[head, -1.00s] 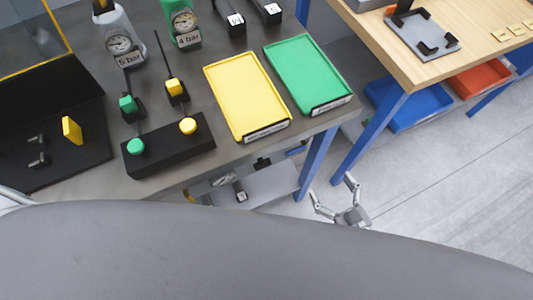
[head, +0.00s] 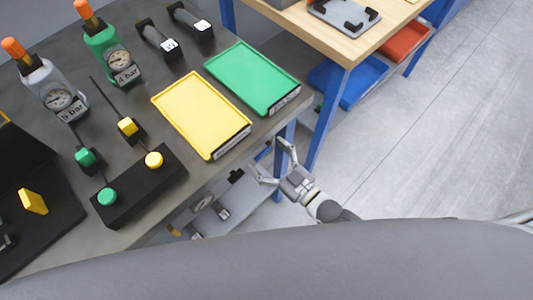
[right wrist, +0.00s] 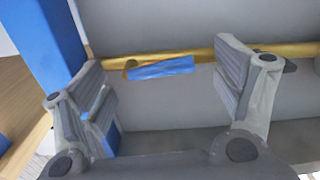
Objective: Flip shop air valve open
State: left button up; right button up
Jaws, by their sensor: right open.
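A blue lever (right wrist: 162,68), which looks like the shop air valve's handle, lies almost along a yellow pipe (right wrist: 200,57) in the right wrist view. My right gripper (head: 267,158) is open and empty beside the blue table leg, below the tabletop. In the right wrist view its two fingers (right wrist: 168,92) stand apart, with the lever between and beyond them. No contact with the lever shows. The valve body is not clear. My left gripper is not in view.
A blue table leg (right wrist: 50,45) stands close left of the fingers. Above, the grey table holds a yellow tray (head: 203,115), a green tray (head: 252,77) and a black button box (head: 140,187). A lower shelf (head: 237,205) is underneath. Open floor lies right.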

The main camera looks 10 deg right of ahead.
jog(key=shift+w+a, duration=0.2)
jog(key=shift+w, duration=0.05)
jog(key=c, duration=1.1)
jog(key=shift+o, duration=0.2)
jog(key=shift+r+m, duration=0.3)
jog(key=shift+m, duration=0.5)
jog(key=shift+c, duration=0.2)
jog(key=o, duration=1.1)
